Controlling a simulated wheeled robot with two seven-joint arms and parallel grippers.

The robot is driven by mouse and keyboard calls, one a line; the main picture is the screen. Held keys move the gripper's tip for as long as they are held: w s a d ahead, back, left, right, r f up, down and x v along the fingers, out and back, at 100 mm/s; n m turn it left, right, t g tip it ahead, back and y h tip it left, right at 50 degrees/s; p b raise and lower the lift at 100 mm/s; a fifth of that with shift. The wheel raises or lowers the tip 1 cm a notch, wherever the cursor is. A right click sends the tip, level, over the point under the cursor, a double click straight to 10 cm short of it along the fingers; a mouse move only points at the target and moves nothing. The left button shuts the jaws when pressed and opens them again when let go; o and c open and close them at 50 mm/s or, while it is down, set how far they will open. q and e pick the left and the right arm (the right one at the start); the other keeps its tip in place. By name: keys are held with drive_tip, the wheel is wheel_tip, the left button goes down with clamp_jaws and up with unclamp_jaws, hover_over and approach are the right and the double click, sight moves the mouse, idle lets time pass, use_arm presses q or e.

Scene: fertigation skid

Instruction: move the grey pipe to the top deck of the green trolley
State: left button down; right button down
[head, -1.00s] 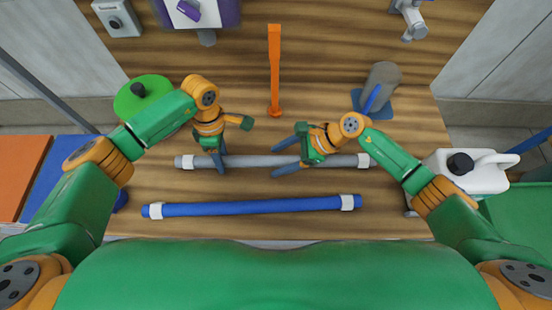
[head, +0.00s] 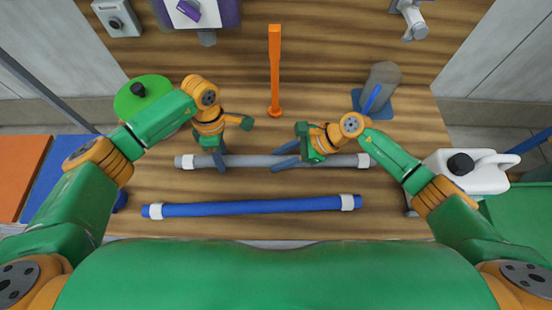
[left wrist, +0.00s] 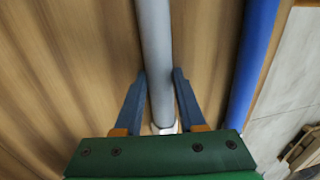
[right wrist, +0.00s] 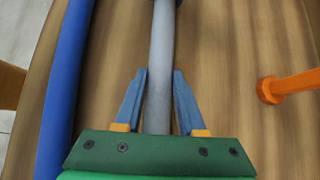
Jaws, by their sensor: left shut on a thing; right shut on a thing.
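The grey pipe (head: 248,161), with white end collars, lies across the wooden table behind the blue pipe. My left gripper (head: 220,161) is shut on its left part; in the left wrist view the blue fingers flank the grey pipe (left wrist: 154,45). My right gripper (head: 286,157) is shut on it right of the middle; in the right wrist view its fingers flank the grey pipe (right wrist: 160,50). A green surface (head: 518,212), apparently the green trolley, shows partly at the right edge, the rest cut off or hidden by my right arm.
A blue pipe (head: 250,207) with white collars lies parallel in front. An orange bar (head: 274,70) stands behind the grey pipe. A grey cylinder (head: 383,76) on a blue base is at back right, a white jug (head: 470,172) at right, a green round object (head: 143,97) at left.

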sight(281, 158)
use_arm(q)
drive_tip(key=shift+r, duration=0.1)
use_arm(e)
drive_tip(key=shift+r, duration=0.15)
idle(0.6)
